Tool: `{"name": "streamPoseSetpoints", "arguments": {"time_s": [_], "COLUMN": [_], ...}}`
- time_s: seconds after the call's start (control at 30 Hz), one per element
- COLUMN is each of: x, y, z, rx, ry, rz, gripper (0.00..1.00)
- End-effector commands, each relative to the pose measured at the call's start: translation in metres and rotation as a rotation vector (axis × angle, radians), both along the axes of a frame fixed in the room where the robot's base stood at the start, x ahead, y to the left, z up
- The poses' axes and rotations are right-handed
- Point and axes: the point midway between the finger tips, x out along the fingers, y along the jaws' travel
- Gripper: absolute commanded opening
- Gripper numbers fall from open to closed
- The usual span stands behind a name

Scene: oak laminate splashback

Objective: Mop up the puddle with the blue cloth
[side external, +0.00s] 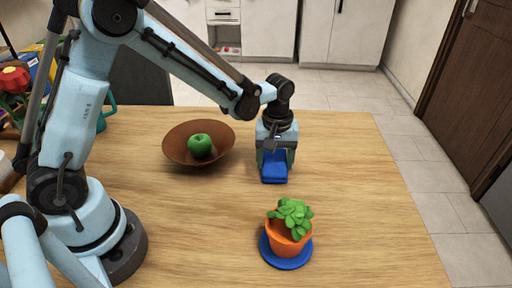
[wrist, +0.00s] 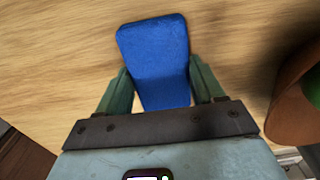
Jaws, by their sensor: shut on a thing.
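The blue cloth (side external: 274,173) looks like a thick, rounded pad. It is between the fingers of my gripper (side external: 276,160), at or just above the wooden table, right of the bowl. In the wrist view the cloth (wrist: 157,50) fills the gap between the two green fingers of my gripper (wrist: 158,78) and sticks out beyond them. My gripper is shut on it. I cannot tell whether the cloth touches the table. No puddle can be made out in either view; the area under the cloth and gripper is hidden.
A brown bowl (side external: 176,148) with a green apple (side external: 200,146) stands left of my gripper. An orange pot with a plant (side external: 287,233) on a blue saucer (side external: 286,262) stands in front. The table (side external: 370,215) is bare to the right, up to its edge.

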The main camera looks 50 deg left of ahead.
Motion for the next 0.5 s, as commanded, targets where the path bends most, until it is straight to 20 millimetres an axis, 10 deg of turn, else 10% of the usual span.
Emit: {"name": "streamPoseSetpoints", "arguments": {"time_s": [0.5], "x": [0.031], "y": [-0.044], "z": [0.000], "rx": [-0.001], "ry": [-0.001], "rz": [-0.002], "gripper": [0.39]}}
